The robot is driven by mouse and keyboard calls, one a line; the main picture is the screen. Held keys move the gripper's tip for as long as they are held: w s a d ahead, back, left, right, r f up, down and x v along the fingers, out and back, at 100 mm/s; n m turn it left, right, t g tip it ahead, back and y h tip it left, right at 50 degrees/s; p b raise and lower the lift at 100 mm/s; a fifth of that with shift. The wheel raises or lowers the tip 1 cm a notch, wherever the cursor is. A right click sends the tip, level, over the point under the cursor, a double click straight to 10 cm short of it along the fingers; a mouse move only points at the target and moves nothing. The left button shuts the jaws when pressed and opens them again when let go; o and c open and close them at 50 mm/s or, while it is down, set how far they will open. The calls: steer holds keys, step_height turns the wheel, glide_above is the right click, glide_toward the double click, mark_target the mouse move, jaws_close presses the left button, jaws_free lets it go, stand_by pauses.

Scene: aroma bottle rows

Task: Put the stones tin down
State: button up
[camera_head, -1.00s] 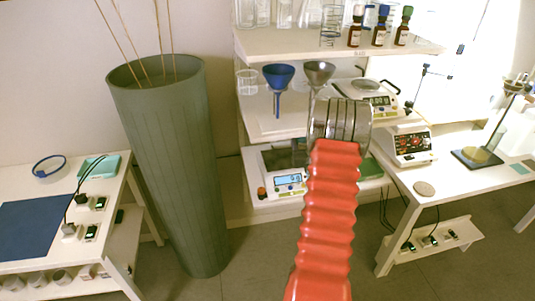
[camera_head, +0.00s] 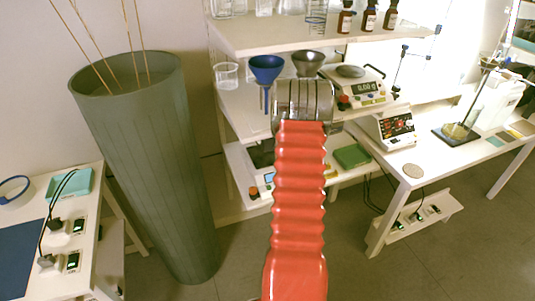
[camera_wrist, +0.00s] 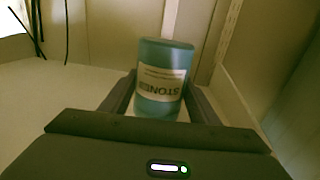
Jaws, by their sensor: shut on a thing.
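The stones tin (camera_wrist: 163,75) is a teal cylinder with a pale label whose word STONES shows upside down in the wrist view. My gripper (camera_wrist: 160,100) is shut on it, with one dark finger on each side. A pale flat surface (camera_wrist: 50,105) lies around and behind it; I cannot tell whether the tin touches it. In the head view my red arm hides the gripper and the tin.
A tall green bin (camera_head: 145,170) with thin sticks stands left. A white shelf unit (camera_head: 280,35) holds bottles, funnels and a balance (camera_head: 358,88). A side table at right (camera_head: 440,160) carries instruments. A low table (camera_head: 88,205) is at left.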

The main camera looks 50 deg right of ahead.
steer(key=shift+w+f, duration=0.2)
steer(key=shift+f, duration=2.8)
steer(key=shift+f, duration=1.85)
steer(key=shift+f, duration=0.1)
steer(key=o, duration=1.7)
steer(key=shift+a+f, duration=0.1)
steer(key=v, duration=1.2)
steer(key=shift+s, duration=0.1)
